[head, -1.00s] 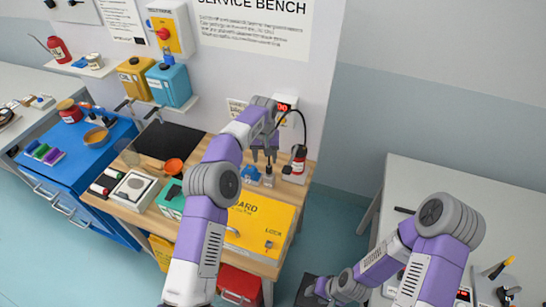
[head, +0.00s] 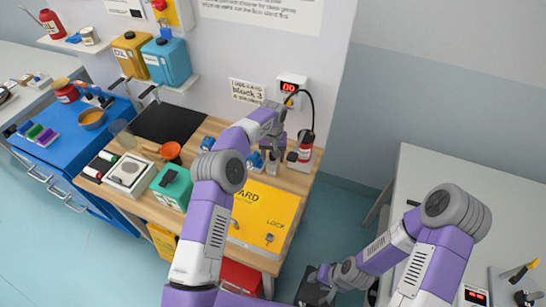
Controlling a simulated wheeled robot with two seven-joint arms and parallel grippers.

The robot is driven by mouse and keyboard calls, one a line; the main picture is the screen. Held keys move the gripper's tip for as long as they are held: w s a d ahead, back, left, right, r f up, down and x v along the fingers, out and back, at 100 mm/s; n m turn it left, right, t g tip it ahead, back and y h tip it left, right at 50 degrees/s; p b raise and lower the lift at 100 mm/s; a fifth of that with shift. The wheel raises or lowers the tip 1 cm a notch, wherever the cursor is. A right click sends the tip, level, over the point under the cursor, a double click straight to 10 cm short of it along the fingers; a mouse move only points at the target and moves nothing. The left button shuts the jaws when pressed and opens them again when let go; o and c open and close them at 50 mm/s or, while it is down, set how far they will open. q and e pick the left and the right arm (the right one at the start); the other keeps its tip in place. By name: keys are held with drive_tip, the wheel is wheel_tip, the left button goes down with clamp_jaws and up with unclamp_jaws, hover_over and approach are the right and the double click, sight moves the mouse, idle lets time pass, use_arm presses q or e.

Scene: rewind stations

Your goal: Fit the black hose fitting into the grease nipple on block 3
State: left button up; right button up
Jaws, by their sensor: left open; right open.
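My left gripper (head: 272,154) is open above the small grey-and-blue blocks at the back right of the wooden bench (head: 205,133). One blue block (head: 254,161) shows left of its fingers, and a grey block (head: 272,167) lies just below them. I cannot read which is block 3, and no nipple can be made out. A red and white bottle (head: 304,150) stands to the right, with a black hose (head: 311,108) arching above it. The black hose fitting is too small to tell apart. My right gripper (head: 314,286) is open low at the bottom, away from the bench.
A wall box with a red display (head: 291,86) hangs behind the bottle, beside a sign (head: 247,92) naming block 3. A yellow panel (head: 263,213) lies in front of the blocks. A green box (head: 172,187) and orange funnel (head: 170,151) stand left. A pale table (head: 425,180) is at right.

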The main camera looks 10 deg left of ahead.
use_arm(q)
drive_tip(key=shift+f, duration=0.45)
clamp_jaws()
